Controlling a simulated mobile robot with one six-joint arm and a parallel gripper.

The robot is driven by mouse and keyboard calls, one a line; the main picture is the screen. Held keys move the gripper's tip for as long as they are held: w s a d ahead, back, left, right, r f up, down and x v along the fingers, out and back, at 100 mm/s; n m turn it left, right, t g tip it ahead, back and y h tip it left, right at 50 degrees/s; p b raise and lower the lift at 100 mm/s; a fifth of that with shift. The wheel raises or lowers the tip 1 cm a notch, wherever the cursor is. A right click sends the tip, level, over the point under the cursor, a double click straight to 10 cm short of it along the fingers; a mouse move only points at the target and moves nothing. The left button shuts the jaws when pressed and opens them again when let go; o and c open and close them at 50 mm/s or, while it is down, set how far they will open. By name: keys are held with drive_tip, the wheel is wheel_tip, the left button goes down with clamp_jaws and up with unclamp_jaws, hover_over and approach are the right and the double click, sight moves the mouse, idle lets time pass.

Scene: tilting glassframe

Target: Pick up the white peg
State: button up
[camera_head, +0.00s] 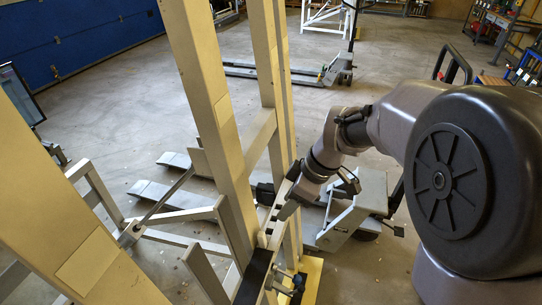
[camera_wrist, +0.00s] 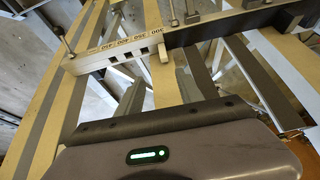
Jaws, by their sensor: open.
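A small pale peg, which I take to be the white peg (camera_wrist: 162,53), sits at a light bar (camera_wrist: 110,57) in the wrist view. The bar has several dark square holes and printed numbers. The peg is beside the holes, near the dark right part of the bar. My gripper (camera_head: 287,207) is open and reaches down beside the frame's uprights in the head view. I cannot pick out the peg in the head view.
Tall beige frame uprights (camera_head: 213,110) stand close left of my gripper. A pallet truck (camera_head: 352,212) stands behind and right of it, another (camera_head: 337,72) farther back. A threaded rod (camera_wrist: 172,12) rises near the bar. Open floor lies beyond.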

sight(264, 234)
drive_tip(key=b+x, duration=0.1)
drive_tip(key=x, duration=0.3)
drive_tip(key=s+b+x, duration=0.1)
drive_tip(key=b+x, duration=0.1)
drive_tip(key=x, duration=0.1)
drive_tip(key=b+x, duration=0.1)
drive_tip(key=x, duration=0.3)
drive_tip(key=shift+s+a+f+b, duration=0.15)
drive_tip(key=shift+a+f+b, duration=0.1)
drive_tip(key=shift+f+b, duration=0.1)
drive_tip(key=x, duration=0.2)
drive_tip(key=b+x, duration=0.2)
drive_tip(key=x, duration=0.1)
drive_tip(key=shift+w+a+f, duration=0.2)
drive_tip(key=shift+w, duration=0.15)
drive_tip(key=shift+r, duration=0.15)
drive_tip(key=shift+c, duration=0.2)
clamp_jaws()
